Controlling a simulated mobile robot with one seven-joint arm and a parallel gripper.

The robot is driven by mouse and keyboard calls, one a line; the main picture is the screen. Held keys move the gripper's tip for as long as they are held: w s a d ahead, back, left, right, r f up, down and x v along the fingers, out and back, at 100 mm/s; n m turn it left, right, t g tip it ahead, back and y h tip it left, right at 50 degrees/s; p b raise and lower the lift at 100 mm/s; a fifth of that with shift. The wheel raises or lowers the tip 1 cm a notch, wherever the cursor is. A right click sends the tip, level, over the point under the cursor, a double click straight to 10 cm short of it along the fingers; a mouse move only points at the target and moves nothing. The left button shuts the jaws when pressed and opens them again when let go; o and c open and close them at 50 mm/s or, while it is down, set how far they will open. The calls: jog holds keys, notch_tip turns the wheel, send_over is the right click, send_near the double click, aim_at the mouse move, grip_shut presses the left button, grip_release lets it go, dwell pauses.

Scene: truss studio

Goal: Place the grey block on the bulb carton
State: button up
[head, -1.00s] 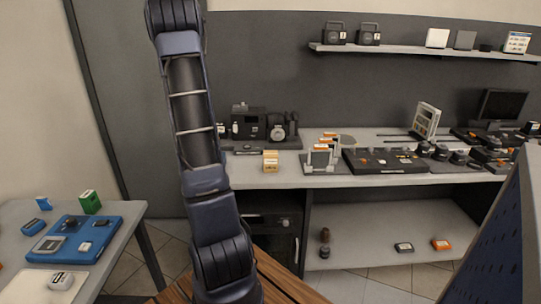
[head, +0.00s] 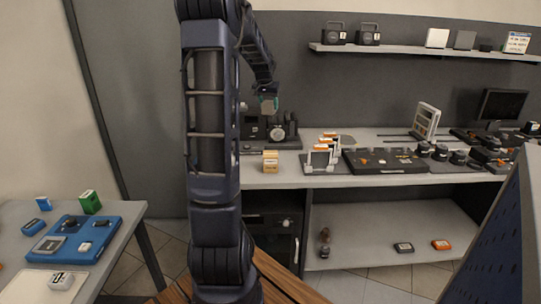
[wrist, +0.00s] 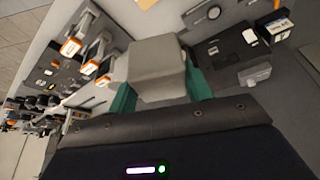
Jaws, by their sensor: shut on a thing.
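My gripper (head: 268,104) hangs above the back bench, in front of the dark wall, in the head view. In the wrist view its teal fingers (wrist: 160,95) are shut on the grey block (wrist: 157,60), one on each side. The block looks plain, with a broad face showing. A small yellow-tan carton, which I take as the bulb carton (head: 270,161), stands at the bench's front left edge. It is below my gripper and apart from the block. A cream shape cut by the wrist view's top edge may be this carton.
White holders with orange tops (head: 322,157) stand just right of the carton. Dark camera gear (head: 268,130) is behind it. A dark tray (head: 385,161) lies farther right. A blue perforated panel (head: 500,235) fills the lower right. A side table (head: 120,211) is at left.

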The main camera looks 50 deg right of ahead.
jog(key=shift+s+d+f, duration=0.1)
jog(key=shift+s+f, duration=0.05)
jog(key=shift+s, duration=0.25)
notch_tip(320, 180, down, 20)
jog(key=shift+r, duration=0.15)
dwell(0.4)
jog(key=o, duration=1)
jog(key=shift+c, duration=0.2)
jog(key=shift+o, duration=0.2)
